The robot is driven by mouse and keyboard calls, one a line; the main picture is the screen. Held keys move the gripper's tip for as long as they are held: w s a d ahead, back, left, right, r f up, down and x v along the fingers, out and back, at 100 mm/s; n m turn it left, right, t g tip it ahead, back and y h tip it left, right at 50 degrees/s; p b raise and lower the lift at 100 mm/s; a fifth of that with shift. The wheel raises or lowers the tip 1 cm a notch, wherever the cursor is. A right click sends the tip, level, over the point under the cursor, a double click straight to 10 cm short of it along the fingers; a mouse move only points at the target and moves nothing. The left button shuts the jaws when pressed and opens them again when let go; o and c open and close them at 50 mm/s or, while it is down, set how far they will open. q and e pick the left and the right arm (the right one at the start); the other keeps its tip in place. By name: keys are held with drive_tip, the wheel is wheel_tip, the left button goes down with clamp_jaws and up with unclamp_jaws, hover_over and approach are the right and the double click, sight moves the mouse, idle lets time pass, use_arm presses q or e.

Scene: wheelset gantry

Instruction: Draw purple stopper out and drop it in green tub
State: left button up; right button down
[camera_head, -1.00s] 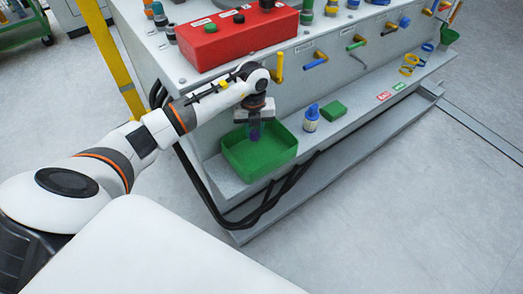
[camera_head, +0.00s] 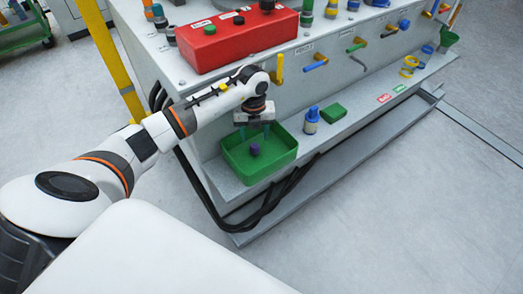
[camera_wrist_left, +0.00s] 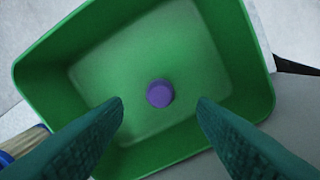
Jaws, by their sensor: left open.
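The purple stopper (camera_head: 254,149) is in the green tub (camera_head: 277,172), apart from the tub's walls. In the left wrist view the stopper (camera_wrist_left: 160,93) shows against the floor of the tub (camera_wrist_left: 185,40), between and beyond my fingertips. My left gripper (camera_head: 255,134) is open over the tub, pointing down, and holds nothing. Its two teal fingers (camera_wrist_left: 160,108) are spread wide in the left wrist view. My right gripper is not in view.
The tub stands on a grey ledge (camera_head: 366,118) along the machine's front. A red control box (camera_head: 236,36) sits above. Colored handles (camera_head: 317,62) stick out of the front panel.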

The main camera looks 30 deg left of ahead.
use_arm(q)
drive_tip(key=shift+r, duration=0.45)
wheel_tip(320, 180, up, 11)
drive_tip(key=p, duration=0.2)
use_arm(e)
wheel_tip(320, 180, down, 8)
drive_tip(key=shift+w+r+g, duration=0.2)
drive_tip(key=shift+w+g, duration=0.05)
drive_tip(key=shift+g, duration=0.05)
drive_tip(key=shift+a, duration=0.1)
